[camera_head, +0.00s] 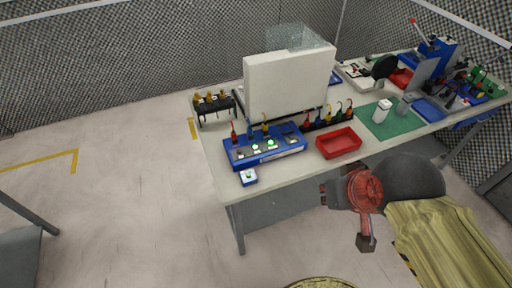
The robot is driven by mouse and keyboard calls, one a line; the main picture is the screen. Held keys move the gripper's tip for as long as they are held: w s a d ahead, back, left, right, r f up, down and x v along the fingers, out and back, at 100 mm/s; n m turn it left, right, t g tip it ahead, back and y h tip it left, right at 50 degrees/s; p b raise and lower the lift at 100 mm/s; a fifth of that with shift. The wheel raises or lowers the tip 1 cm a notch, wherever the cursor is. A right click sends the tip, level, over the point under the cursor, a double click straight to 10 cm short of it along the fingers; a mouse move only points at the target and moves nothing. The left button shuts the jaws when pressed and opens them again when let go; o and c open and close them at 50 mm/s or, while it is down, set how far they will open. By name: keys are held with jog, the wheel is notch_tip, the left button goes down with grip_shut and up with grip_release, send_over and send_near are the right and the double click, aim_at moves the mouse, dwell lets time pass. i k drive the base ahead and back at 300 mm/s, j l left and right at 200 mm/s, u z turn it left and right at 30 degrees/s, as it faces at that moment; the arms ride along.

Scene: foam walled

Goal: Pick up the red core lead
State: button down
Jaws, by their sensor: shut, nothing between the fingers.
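Several small upright leads with coloured tops stand on the workbench (212,150). One red lead (234,132) stands at the back left of the blue test box (265,150). Another red lead (307,119) stands in the dark rack right of the box, beside yellow and green ones. Which of them is the red core lead I cannot tell. My gripper (324,195) is in front of the bench's near edge, right of the blue box and apart from all the leads. It is shut and empty; its fingertips are small and dark here.
A red tray (339,143) lies near the front edge. A large white panel (288,83) stands behind the leads. A green mat (385,124) and blue machinery (437,60) fill the right.

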aim_at(234, 135)
jog(key=i+l+u, duration=0.2)
jog(key=i+u, duration=0.25)
jog(key=i+l+u, duration=0.65)
jog(key=u, duration=0.2)
jog(key=k+l, duration=0.05)
jog(key=l, duration=0.05)
